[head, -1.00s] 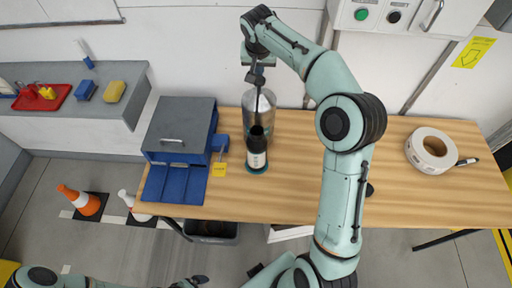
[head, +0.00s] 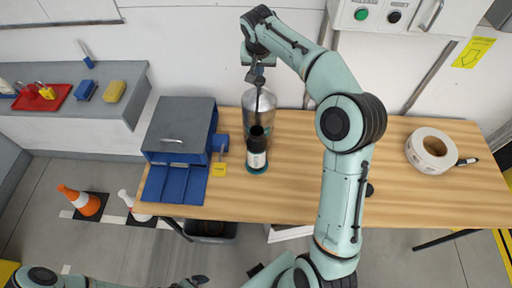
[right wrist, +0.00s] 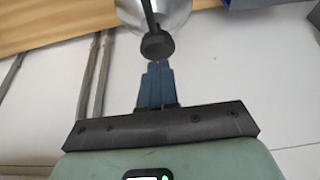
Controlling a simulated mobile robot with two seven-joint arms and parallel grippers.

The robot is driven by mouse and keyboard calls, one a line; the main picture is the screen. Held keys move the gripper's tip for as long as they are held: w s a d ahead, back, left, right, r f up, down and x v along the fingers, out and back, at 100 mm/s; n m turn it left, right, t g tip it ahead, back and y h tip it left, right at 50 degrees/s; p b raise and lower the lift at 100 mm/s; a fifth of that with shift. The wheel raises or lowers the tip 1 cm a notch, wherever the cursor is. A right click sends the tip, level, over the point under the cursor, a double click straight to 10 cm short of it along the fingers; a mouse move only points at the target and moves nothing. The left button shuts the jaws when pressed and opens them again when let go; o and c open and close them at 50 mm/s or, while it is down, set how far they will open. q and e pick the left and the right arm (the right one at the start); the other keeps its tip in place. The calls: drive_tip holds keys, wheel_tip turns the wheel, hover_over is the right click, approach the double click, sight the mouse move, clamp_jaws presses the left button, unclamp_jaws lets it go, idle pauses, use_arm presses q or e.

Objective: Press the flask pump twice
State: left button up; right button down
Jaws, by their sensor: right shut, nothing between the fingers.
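The flask (head: 259,104) is a silvery, rounded vessel standing upright at the back of the wooden table. Its dark pump top (right wrist: 157,45) shows in the right wrist view, with a dark spout running across the flask. My right gripper (head: 257,78) is shut and empty, directly above the flask top. In the right wrist view its blue fingers (right wrist: 157,68) are together, at the edge of the pump top; I cannot tell whether they touch it. At the lower left, my left gripper (head: 198,281) shows only partly.
A roll of tape (head: 430,151) lies at the right. The table (head: 300,190) is clear between. The wall is close behind.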

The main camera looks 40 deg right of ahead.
sight(259, 78)
use_arm(q)
drive_tip(key=shift+f, duration=0.1)
use_arm(e)
drive_tip(key=shift+f, duration=0.15)
drive_tip(key=shift+f+b, duration=0.65)
drive_tip(key=shift+f, duration=0.8)
use_arm(q)
drive_tip(key=shift+s+f, duration=0.7)
drive_tip(key=shift+f, duration=0.05)
use_arm(e)
drive_tip(key=shift+s, duration=0.1)
drive_tip(key=shift+r+p, duration=0.8)
drive_tip(key=shift+r, duration=0.75)
use_arm(q)
drive_tip(key=shift+w+r, duration=0.85)
drive_tip(key=shift+r, duration=0.15)
use_arm(e)
drive_tip(key=shift+f, duration=0.1)
